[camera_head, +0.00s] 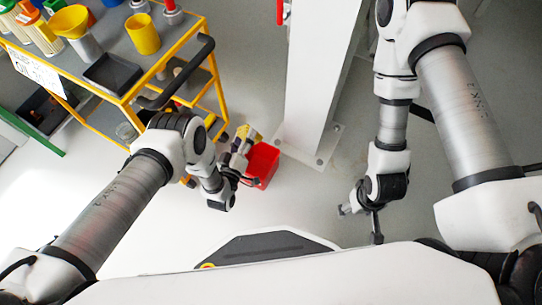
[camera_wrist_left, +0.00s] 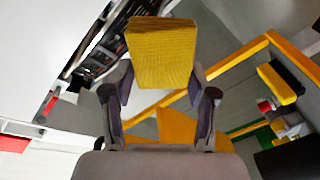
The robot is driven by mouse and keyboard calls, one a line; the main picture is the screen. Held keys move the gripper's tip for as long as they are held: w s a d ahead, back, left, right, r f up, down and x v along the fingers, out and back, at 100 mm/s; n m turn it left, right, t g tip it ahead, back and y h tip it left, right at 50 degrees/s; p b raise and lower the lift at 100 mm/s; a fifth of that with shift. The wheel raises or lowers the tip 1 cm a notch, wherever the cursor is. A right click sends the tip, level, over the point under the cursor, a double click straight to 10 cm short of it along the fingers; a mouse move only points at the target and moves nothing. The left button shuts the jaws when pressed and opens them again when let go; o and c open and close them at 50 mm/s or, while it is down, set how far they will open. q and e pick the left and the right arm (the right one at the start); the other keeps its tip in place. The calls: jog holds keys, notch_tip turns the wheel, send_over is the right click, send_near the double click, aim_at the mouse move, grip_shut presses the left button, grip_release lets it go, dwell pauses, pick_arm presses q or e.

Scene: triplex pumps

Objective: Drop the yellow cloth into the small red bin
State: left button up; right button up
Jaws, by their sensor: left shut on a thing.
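The yellow cloth (camera_head: 248,133) is held in my left gripper (camera_head: 242,148). In the left wrist view the cloth (camera_wrist_left: 163,52) is a folded yellow block between the two fingers (camera_wrist_left: 163,80), which are shut on it. The small red bin (camera_head: 263,166) stands on the floor just right of and below the cloth in the head view. The gripper and cloth are close to its upper left side and partly cover it. My right gripper (camera_head: 358,210) is small in the head view, away to the right of the bin; its finger opening is unclear.
A yellow-framed cart (camera_head: 215,95) with a black handle, a yellow cup (camera_head: 143,34) and a dark tray (camera_head: 112,73) stands at upper left. A white column (camera_head: 312,80) with a floor plate rises just right of the bin. The floor between my arms is mostly clear.

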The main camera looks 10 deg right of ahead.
pick_arm(q)
jog(key=shift+d+f+n+y, duration=0.3)
jog(key=shift+d+f, duration=0.25)
jog(key=shift+f, duration=0.15)
jog(key=shift+d+f, duration=0.1)
jog(key=shift+f, duration=0.2)
notch_tip(320, 180, down, 5)
jog(key=b, duration=0.5)
jog(key=shift+f+b, duration=0.2)
jog(key=shift+b, duration=0.1)
pick_arm(e)
jog(key=f, duration=0.5)
jog(key=shift+w+d+f, duration=0.2)
jog(key=shift+d, duration=0.15)
pick_arm(q)
jog(key=o, duration=1.2)
jog(key=shift+r, duration=0.1)
pick_arm(e)
jog(key=shift+r, duration=0.1)
